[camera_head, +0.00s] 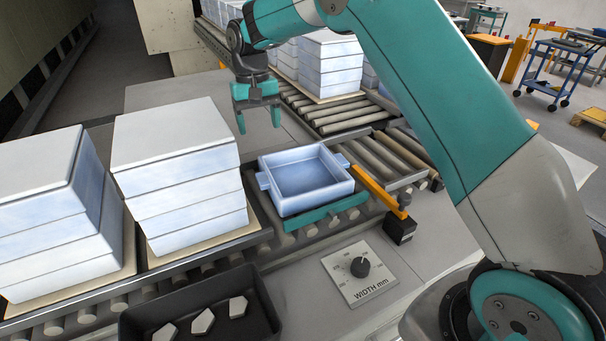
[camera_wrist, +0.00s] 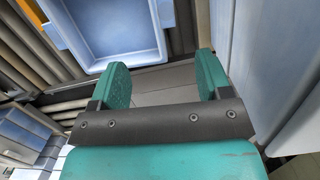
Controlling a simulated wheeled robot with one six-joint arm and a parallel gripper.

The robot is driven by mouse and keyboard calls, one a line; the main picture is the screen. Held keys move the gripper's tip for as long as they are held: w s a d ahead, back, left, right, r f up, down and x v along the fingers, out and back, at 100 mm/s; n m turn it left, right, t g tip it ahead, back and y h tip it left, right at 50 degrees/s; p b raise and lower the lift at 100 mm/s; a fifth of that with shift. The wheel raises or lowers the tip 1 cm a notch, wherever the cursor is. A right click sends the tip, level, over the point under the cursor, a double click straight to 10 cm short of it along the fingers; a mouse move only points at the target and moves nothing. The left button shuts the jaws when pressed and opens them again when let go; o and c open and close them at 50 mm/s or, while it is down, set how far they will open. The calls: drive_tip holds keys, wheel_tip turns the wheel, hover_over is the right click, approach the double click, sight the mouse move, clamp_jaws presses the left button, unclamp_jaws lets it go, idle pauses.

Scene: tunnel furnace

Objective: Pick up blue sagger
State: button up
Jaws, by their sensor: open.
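The blue sagger (camera_head: 305,179) is a shallow, open square tray with small side lugs. It sits on a teal plate (camera_head: 328,216) over the roller conveyor in the head view and looks empty. My gripper (camera_head: 258,118) hangs above and behind it, to its upper left in the head view, with its fingers apart and nothing between them. In the wrist view the sagger (camera_wrist: 108,30) is at the top, beyond the open fingertips of my gripper (camera_wrist: 162,75). The gripper and sagger are apart.
Stacks of pale blue saggers stand on boards at the left (camera_head: 180,170) and behind (camera_head: 325,65). An orange bar (camera_head: 376,188) lies close to the sagger's right side. A black bin (camera_head: 200,315) with white pieces and a width dial panel (camera_head: 359,270) are in front.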

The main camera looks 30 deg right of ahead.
drive_tip(key=p, duration=0.3)
hover_over(265, 177)
wheel_tip(265, 177, down, 10)
drive_tip(key=shift+w+d+r, duration=0.1)
drive_tip(key=shift+r, duration=0.05)
drive_tip(key=shift+s+f+p, duration=0.2)
drive_tip(key=shift+f+p, duration=1.2)
drive_tip(key=shift+f, duration=1.2)
drive_tip(key=shift+r, duration=0.1)
clamp_jaws()
